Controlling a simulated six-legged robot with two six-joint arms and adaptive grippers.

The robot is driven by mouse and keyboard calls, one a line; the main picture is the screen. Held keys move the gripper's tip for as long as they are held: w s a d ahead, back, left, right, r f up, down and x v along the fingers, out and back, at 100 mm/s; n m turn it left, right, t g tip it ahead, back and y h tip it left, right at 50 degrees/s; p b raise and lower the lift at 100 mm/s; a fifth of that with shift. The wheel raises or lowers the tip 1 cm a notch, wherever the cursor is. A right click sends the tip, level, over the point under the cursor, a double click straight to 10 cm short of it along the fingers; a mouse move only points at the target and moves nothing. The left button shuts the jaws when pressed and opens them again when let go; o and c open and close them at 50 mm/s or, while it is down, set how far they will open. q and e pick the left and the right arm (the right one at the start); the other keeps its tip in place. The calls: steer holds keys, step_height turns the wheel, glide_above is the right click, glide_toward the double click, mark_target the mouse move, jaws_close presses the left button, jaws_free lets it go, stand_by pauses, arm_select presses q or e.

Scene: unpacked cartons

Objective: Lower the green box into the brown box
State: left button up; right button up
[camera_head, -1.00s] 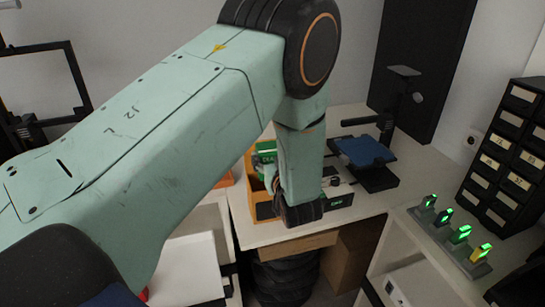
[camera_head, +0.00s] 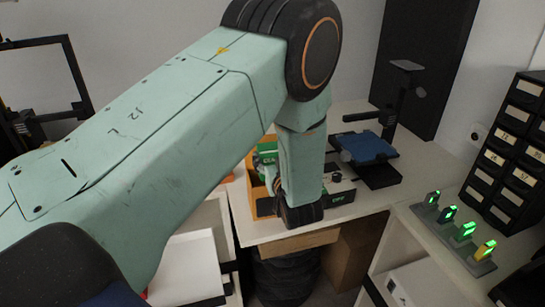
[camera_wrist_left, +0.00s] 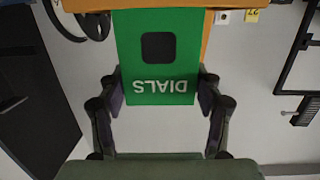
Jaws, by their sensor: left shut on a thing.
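The green box (camera_head: 266,149) shows in the head view at the mouth of the brown box (camera_head: 254,186), partly hidden behind my left arm. In the left wrist view the green box (camera_wrist_left: 158,58) has a dark square and the word DIALS, seen upside down. My left gripper (camera_wrist_left: 158,92) is shut on it, one finger at each side. An orange-brown edge of the brown box (camera_wrist_left: 207,32) shows beside and behind the green box. How deep the green box sits in it I cannot tell. My right gripper is not in view.
The white table (camera_head: 262,232) carries a device with a blue plate (camera_head: 367,148) right of my arm. A strip of lit green and yellow items (camera_head: 458,235) lies on the right shelf near a black drawer unit (camera_head: 515,150). A white tray (camera_head: 187,268) is at lower left.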

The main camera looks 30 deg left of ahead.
arm_select(q)
steer(key=shift+s+f+b, duration=0.15)
steer(key=shift+f+b, duration=0.15)
steer(key=shift+f, duration=0.1)
steer(key=shift+f, duration=0.1)
steer(key=shift+f+b, duration=0.35)
steer(key=shift+f, duration=0.25)
steer(key=shift+f+b, duration=0.2)
steer(key=shift+b, duration=0.1)
steer(key=shift+f, duration=0.1)
steer(key=shift+f+b, duration=0.3)
steer(key=shift+f, duration=0.15)
steer(key=shift+f+b, duration=0.3)
steer(key=shift+b, duration=0.05)
